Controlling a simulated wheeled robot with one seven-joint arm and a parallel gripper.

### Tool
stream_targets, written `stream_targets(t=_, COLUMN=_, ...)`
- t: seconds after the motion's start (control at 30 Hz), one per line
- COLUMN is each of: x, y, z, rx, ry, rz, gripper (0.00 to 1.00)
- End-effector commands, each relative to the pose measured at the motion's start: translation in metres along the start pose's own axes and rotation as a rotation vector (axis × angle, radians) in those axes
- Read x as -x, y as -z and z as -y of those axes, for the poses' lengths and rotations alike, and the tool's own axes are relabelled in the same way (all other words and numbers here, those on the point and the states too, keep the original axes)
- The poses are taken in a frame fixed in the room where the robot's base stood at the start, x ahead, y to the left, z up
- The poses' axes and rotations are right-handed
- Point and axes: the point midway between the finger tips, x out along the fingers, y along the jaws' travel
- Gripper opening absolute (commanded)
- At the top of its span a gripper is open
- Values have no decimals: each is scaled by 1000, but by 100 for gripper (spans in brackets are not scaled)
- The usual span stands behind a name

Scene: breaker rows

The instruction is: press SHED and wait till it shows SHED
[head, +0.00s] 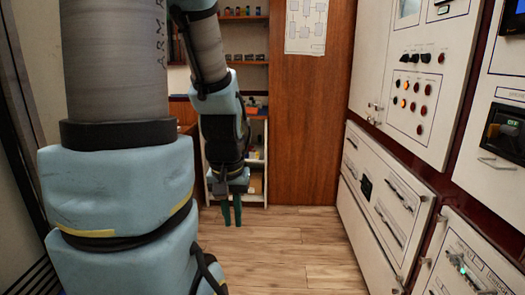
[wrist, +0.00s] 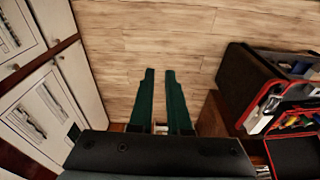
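My gripper (head: 232,218) hangs pointing down over the wood floor, left of the wall cabinets in the head view. Its two dark green fingers (wrist: 160,82) show in the wrist view with a narrow gap and nothing between them. No label reading SHED can be made out in either view. The upper white panel (head: 433,70) at the right carries several small round lamps or buttons (head: 408,103), some lit orange. A lower panel (head: 466,262) at the bottom right has a row of small controls, one glowing greenish. The gripper is apart from all panels.
White drawer-like cabinets (head: 385,200) with dark handles line the right wall. A dark screen unit (head: 503,130) sits at the far right. A shelf with small items (head: 243,57) and a brown wooden panel (head: 310,130) stand behind. An open dark case (wrist: 262,85) shows in the wrist view. The middle floor is clear.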

Motion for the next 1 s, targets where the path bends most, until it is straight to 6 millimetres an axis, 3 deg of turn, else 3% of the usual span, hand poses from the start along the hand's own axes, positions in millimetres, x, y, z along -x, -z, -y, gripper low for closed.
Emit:
stream_targets(t=0.13, x=0, y=0, z=0, rx=0, ry=0, rz=0, gripper=0)
stream_targets(t=1.0, x=0, y=0, z=0, rx=0, ry=0, rz=0, gripper=0)
